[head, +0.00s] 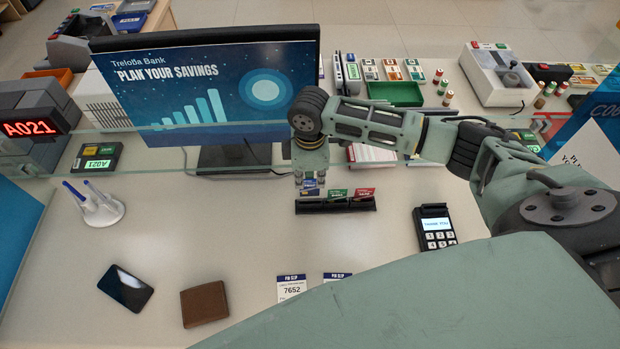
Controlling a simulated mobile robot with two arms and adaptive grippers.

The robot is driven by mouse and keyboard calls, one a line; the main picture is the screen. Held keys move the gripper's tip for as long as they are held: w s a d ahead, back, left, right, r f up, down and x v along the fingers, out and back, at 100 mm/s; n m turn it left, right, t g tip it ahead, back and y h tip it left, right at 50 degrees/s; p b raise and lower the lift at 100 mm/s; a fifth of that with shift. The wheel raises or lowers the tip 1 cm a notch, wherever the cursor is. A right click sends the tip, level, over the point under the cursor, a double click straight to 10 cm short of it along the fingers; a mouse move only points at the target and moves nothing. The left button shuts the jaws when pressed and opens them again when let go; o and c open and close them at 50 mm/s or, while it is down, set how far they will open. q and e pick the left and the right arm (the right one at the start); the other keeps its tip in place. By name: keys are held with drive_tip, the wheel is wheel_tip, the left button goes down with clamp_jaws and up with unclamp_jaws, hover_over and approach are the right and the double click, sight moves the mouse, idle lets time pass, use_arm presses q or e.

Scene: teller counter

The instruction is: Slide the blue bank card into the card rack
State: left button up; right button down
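The dark card rack (336,206) stands on the counter below the monitor. A green card (337,194) and a red card (363,192) stand upright in its middle and right places. My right gripper (310,181) points down over the rack's left end. It is shut on the blue bank card (310,188), which shows small and upright between the fingertips. The blue card sits slightly higher than the other two cards. I cannot tell whether its lower edge is inside the slot. My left gripper is not in view.
The monitor (205,90) stands behind the rack, and a clear screen edge crosses there. A card terminal (435,228) stands at right. A pen holder (97,208), dark phone-like item (125,288), brown wallet (204,304) and paper slips (291,287) lie in front. The counter left of the rack is clear.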

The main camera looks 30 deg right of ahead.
sight(310, 190)
drive_tip(key=shift+f+b, duration=0.4)
drive_tip(key=shift+f, duration=0.05)
drive_tip(key=shift+f+b, duration=0.8)
drive_tip(key=shift+b, duration=0.15)
drive_tip(key=shift+f+b, duration=0.5)
drive_tip(key=shift+f, duration=0.8)
drive_tip(key=c, duration=1.9)
unclamp_jaws()
drive_tip(key=shift+o, duration=0.2)
